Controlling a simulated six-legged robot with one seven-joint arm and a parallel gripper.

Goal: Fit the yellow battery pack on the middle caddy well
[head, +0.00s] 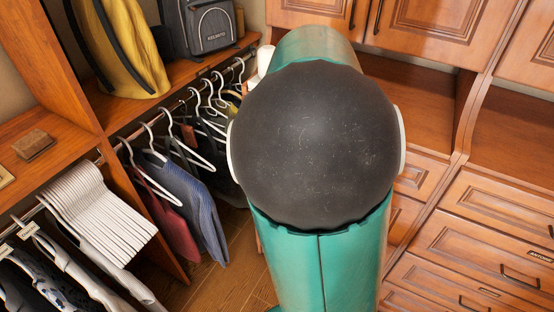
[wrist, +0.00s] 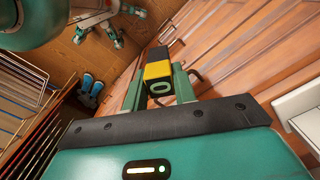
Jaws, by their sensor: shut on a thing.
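The battery pack (wrist: 157,71), yellow with black parts, shows in the wrist view. It is between the two fingers of my gripper (wrist: 159,90), which is shut on it. A dark round port or ring marks its near end. The pack is held in the air with wood panelling behind it. I cannot make out the caddy or its middle well in either view. In the head view, my teal arm and its dark round joint cover the middle, and the gripper and pack are hidden.
In the head view, hanging clothes (head: 190,215) line the left below a shelf with a grey bag (head: 203,30) and a yellow bag (head: 119,45). Wooden drawers (head: 495,225) stand right. The wrist view shows wire racks (wrist: 22,88) left and a white-edged thing (wrist: 300,108) right.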

